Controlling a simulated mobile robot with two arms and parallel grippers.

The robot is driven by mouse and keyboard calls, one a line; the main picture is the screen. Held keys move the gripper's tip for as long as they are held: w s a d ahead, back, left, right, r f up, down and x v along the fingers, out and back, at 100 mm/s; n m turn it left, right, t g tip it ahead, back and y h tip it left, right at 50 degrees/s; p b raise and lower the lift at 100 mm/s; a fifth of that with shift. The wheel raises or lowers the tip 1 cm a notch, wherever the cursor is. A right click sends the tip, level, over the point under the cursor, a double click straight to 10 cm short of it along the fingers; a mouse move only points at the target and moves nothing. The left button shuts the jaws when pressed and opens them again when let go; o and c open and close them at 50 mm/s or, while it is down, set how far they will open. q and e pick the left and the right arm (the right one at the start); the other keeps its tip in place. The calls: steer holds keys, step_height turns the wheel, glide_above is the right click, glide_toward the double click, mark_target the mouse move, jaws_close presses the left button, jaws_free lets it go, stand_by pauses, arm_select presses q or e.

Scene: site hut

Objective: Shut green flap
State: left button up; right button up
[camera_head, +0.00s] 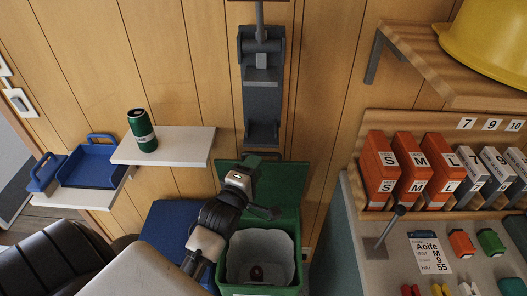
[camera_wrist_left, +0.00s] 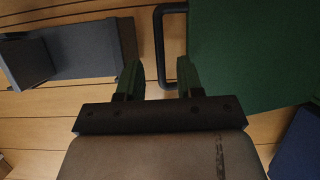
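The green flap (camera_head: 284,184) stands raised against the wall behind the green bin (camera_head: 228,287). In the left wrist view the flap (camera_wrist_left: 245,50) fills the upper right, with its black loop handle (camera_wrist_left: 159,45) at its left edge. My left gripper (camera_head: 256,188) is in front of the flap and hides part of it. In the left wrist view its two fingers (camera_wrist_left: 158,80) are apart. The handle's near end shows between them; I cannot tell whether they touch it. My right gripper is not in view.
A grey liner (camera_head: 240,262) with a small dark object (camera_head: 257,272) is inside the bin. A grey fixture (camera_head: 262,100) hangs above the flap. A shelf (camera_head: 180,146) with a green can (camera_head: 142,130) is left; a workbench (camera_head: 345,225) with orange boxes (camera_head: 410,165) is right.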

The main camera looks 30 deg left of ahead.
mark_target(264, 153)
arm_select(q)
steer(key=w, duration=0.4)
steer(key=w+a+p, duration=0.1)
steer(key=w, duration=0.1)
steer(key=shift+c, duration=0.4)
jaws_close()
steer(key=shift+f, duration=0.1)
